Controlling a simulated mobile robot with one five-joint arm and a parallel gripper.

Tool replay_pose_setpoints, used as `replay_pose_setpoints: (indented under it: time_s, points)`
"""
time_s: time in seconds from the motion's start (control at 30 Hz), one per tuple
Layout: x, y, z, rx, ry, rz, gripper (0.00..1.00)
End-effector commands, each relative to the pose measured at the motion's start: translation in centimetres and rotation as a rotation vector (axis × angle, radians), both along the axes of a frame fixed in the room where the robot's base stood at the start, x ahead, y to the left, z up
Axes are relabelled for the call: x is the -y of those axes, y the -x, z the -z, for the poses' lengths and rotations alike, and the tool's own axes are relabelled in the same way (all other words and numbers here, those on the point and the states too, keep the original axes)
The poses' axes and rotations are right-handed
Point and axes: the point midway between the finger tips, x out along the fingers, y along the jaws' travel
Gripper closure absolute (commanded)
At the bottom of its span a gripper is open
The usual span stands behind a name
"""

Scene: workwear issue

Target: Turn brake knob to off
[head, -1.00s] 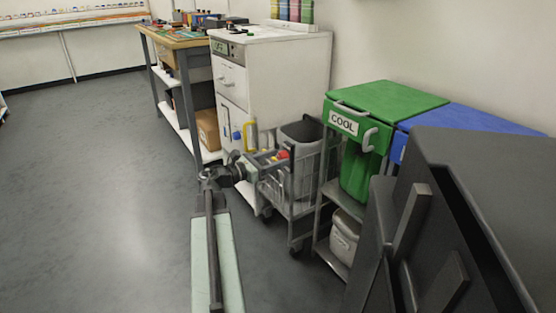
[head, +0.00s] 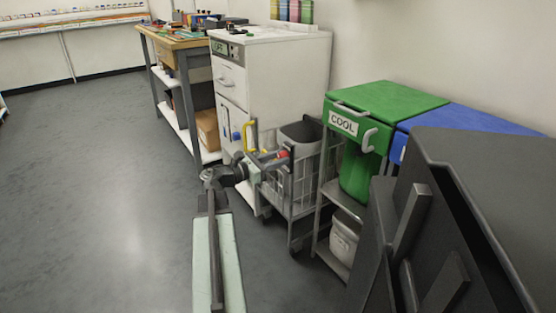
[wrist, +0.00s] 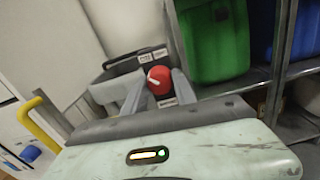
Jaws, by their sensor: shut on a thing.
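The red brake knob (wrist: 159,80) with a white pointer line is in the upper middle of the wrist view. The pointer slants toward the upper left there. Two small labels (wrist: 152,55) sit just beyond the knob; their words are too small to read. My gripper (wrist: 158,88) has its grey fingers on either side of the knob and is shut on it. In the head view the knob (head: 283,153) shows as a small red spot at the end of my gripper (head: 277,158), by the rim of a grey wire cart (head: 291,190).
A yellow handle (head: 249,135) on the white cabinet (head: 285,75) is close to the left of my gripper. The grey floor (head: 110,190) on the left is clear.

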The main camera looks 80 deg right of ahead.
Motion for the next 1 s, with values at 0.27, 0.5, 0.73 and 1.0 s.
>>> replay_pose_setpoints:
  time_s: [0.27,0.5,0.73,1.0]
  points:
    - [-0.03,0.12,0.0,0.147,0.157,0.003,1.0]
    - [-0.03,0.13,0.0,0.302,0.325,0.003,1.0]
    - [-0.02,0.14,-0.01,0.45,0.486,0.003,1.0]
    - [-0.03,0.15,-0.01,0.625,0.673,0.003,1.0]
